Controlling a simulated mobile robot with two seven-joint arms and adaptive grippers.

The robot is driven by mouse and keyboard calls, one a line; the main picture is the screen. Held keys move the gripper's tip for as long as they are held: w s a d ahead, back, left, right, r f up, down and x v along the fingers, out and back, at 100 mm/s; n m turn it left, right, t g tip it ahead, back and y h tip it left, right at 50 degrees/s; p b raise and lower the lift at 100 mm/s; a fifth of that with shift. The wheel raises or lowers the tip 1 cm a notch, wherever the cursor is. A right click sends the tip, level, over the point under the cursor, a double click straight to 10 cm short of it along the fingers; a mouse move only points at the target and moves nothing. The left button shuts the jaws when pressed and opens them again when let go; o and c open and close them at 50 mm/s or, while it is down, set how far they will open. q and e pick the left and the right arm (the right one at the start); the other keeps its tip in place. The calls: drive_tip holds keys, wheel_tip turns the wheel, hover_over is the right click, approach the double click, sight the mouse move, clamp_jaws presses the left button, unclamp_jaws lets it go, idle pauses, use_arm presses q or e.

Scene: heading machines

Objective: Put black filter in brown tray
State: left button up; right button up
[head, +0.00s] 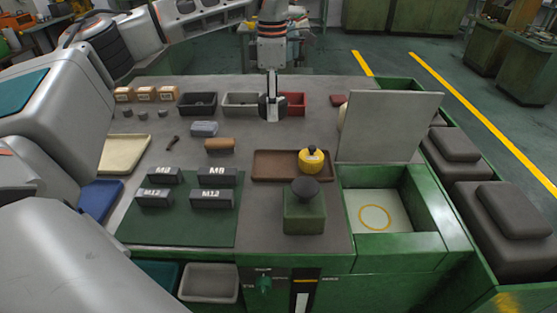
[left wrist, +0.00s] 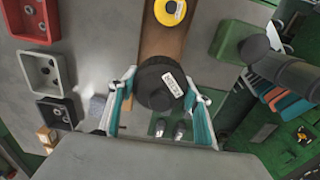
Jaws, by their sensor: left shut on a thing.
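The black filter (left wrist: 152,92) is a round dark body with a white label; it sits between the fingers of my left gripper in the left wrist view. My left gripper (head: 272,107) is shut on it, near the red bin in the head view, behind the brown tray. The brown tray (head: 266,167) lies flat mid-table, and also shows in the left wrist view (left wrist: 162,40). A yellow filter-like piece with a dark knob (head: 311,159) stands at its right end; the tray's left part is bare. My right gripper is not in view.
A green block with a dark knob (head: 304,210) stands in front of the tray. A raised grey lid (head: 388,127) and open green box (head: 410,205) are at the right. Dark, grey and red (head: 295,103) bins line the back. A brown cylinder (head: 219,145) lies left of the tray.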

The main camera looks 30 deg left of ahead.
sight(274, 166)
use_arm(q)
wheel_tip(274, 166, down, 18)
drive_tip(key=shift+r+p, duration=0.1)
drive_tip(key=shift+p, duration=0.2)
idle(0.3)
drive_tip(key=o, duration=1.2)
drive_tip(key=shift+f, duration=0.2)
drive_tip(key=shift+r, duration=0.15)
wheel_tip(274, 166, up, 12)
drive_tip(key=shift+r+b, duration=0.1)
drive_tip(key=shift+b, duration=0.35)
drive_tip(key=shift+s, duration=0.1)
